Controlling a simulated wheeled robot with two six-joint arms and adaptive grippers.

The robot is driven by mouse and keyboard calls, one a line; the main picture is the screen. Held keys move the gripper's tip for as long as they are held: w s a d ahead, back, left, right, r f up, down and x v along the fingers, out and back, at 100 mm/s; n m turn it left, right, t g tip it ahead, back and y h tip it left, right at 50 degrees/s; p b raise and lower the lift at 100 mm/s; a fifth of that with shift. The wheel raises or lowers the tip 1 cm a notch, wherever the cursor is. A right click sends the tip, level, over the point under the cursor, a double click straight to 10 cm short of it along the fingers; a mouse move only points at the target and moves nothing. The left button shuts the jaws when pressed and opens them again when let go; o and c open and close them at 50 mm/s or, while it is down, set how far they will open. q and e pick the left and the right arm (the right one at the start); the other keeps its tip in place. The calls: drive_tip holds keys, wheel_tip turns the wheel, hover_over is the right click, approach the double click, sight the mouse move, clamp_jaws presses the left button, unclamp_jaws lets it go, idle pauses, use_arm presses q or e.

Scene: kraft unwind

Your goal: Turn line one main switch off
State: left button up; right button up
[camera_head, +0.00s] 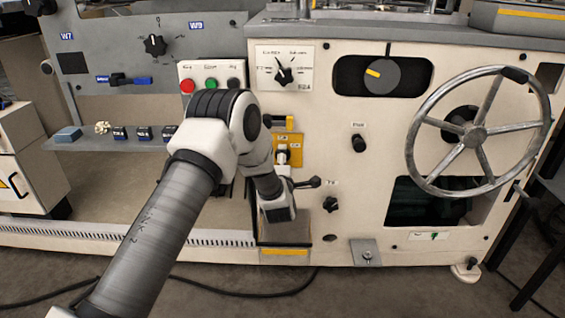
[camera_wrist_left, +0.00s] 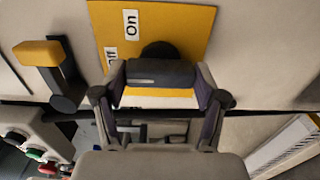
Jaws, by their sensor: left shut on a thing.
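The main switch sits on a yellow plate (camera_head: 297,152) on the front of the cream machine. In the left wrist view the yellow plate (camera_wrist_left: 184,24) shows an "On" label and a partly hidden label ending in "ff". The switch's dark round part (camera_wrist_left: 159,49) stands out from the plate. My left gripper (camera_wrist_left: 160,88) is right in front of it, shut on the dark switch handle (camera_wrist_left: 160,72), with a finger at each side. The handle's exact angle cannot be told. My right gripper is not in view.
A yellow-ended lever (camera_wrist_left: 40,54) is close beside the plate. Red, green and black buttons (camera_head: 210,85) are up and left of it. A rotary selector (camera_head: 285,74), a black lever (camera_head: 307,183) and a large handwheel (camera_head: 478,132) are on the same panel.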

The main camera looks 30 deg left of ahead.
use_arm(q)
drive_tip(key=o, duration=1.1)
drive_tip(key=shift+o, duration=0.2)
drive_tip(key=shift+s+d, duration=0.1)
drive_tip(key=v, duration=1.1)
drive_tip(key=shift+s+d, duration=0.25)
drive_tip(key=shift+s, duration=0.1)
drive_tip(key=shift+f, duration=0.15)
